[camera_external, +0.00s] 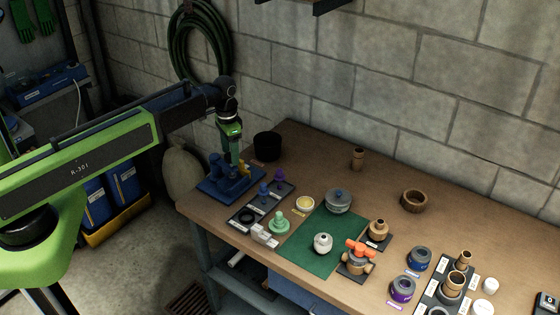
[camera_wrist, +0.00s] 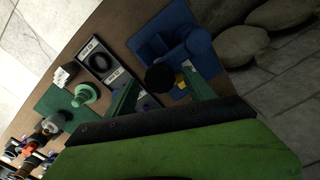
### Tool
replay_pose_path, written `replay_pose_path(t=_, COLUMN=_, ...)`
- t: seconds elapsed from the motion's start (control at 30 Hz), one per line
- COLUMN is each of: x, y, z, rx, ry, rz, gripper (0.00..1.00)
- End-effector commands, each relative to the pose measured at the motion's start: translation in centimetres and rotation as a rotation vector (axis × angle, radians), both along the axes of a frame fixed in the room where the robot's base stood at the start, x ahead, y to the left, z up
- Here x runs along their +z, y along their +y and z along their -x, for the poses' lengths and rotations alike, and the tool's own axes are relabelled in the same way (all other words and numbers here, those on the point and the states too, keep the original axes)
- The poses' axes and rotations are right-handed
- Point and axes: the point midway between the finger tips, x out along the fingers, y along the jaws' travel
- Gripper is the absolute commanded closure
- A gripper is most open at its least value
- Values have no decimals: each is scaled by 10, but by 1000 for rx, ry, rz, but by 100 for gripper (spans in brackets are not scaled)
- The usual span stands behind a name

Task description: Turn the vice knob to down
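The blue vice (camera_external: 228,184) sits on the left end of the bench; it also shows in the wrist view (camera_wrist: 165,42). A small yellow part (camera_external: 244,168) is beside its upright. Which part is the vice knob, and how it is turned, I cannot make out. My gripper (camera_external: 232,156) points down just above the vice. In the wrist view my gripper's two green fingers (camera_wrist: 160,84) stand apart. A dark round shape (camera_wrist: 160,77) appears between their tips; I cannot tell whether they touch it.
A black cup (camera_external: 267,146) stands behind the vice. A dark tray (camera_external: 262,203) with small knobs lies to its right. The green mat (camera_external: 310,260) holds a grey lidded pot (camera_external: 338,201) and a white knob (camera_external: 323,243).

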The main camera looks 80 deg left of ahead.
Motion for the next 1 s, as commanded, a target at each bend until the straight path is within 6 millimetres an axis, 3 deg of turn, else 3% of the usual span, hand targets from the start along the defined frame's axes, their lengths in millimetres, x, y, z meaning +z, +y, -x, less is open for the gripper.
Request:
replay_pose_path(t=0.23, x=3, y=0, z=0, rx=0, ry=0, rz=0, gripper=38)
replay_pose_path(t=0.37, x=16, y=0, z=0, rx=0, ry=0, rz=0, gripper=38)
replay_pose_path(t=1.0, x=155, y=0, z=0, rx=0, ry=0, rz=0, gripper=38)
